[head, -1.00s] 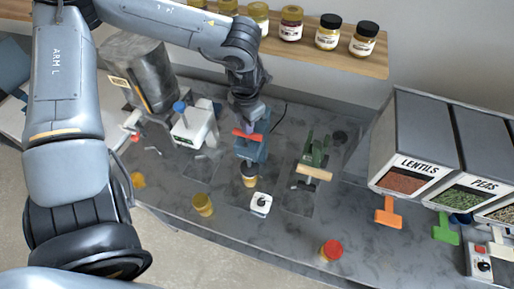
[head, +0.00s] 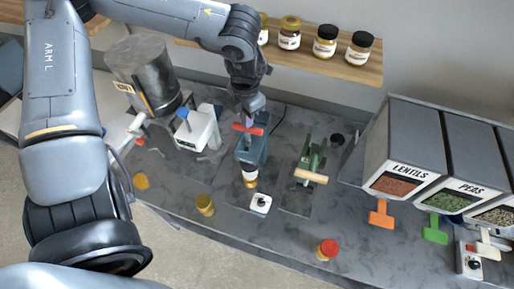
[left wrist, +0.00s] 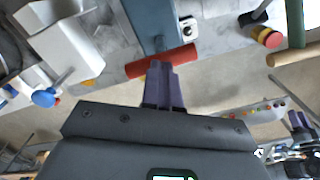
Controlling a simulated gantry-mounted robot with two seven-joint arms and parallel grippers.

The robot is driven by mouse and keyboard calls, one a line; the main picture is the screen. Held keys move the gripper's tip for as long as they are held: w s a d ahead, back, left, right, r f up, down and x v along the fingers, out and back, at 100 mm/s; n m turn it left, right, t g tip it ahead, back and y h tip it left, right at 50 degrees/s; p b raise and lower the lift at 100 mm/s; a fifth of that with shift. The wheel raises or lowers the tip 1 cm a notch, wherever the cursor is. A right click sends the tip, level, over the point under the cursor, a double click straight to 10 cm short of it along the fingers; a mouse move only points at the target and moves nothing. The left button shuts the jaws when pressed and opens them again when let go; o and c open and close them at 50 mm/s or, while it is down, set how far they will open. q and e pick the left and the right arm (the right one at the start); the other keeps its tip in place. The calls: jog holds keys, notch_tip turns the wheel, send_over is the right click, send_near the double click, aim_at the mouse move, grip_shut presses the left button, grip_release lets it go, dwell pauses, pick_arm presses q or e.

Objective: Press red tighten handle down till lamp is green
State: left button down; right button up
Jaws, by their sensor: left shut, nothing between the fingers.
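The blue capping machine (head: 255,150) stands mid-counter with its red tighten handle (head: 243,128) across its upper front. A jar (head: 250,178) sits at its foot. My left gripper (head: 246,117) is shut and empty, its fingertips close by the red handle. In the left wrist view, the purple fingers (left wrist: 160,72) are closed together and overlap the red handle (left wrist: 185,57); I cannot tell whether they touch. A white box with a black button (head: 260,203) stands in front of the machine. I cannot make out a lit lamp.
A green press with a wooden handle (head: 311,176) stands to the right, a white device with a blue knob (head: 196,128) to the left. A yellow jar (head: 205,205) and a red-lidded jar (head: 327,250) stand near the front edge. Labelled dispensers (head: 405,150) fill the right side.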

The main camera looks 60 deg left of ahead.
pick_arm(q)
jog(key=shift+r+p, duration=2)
jog(key=shift+r, duration=1.15)
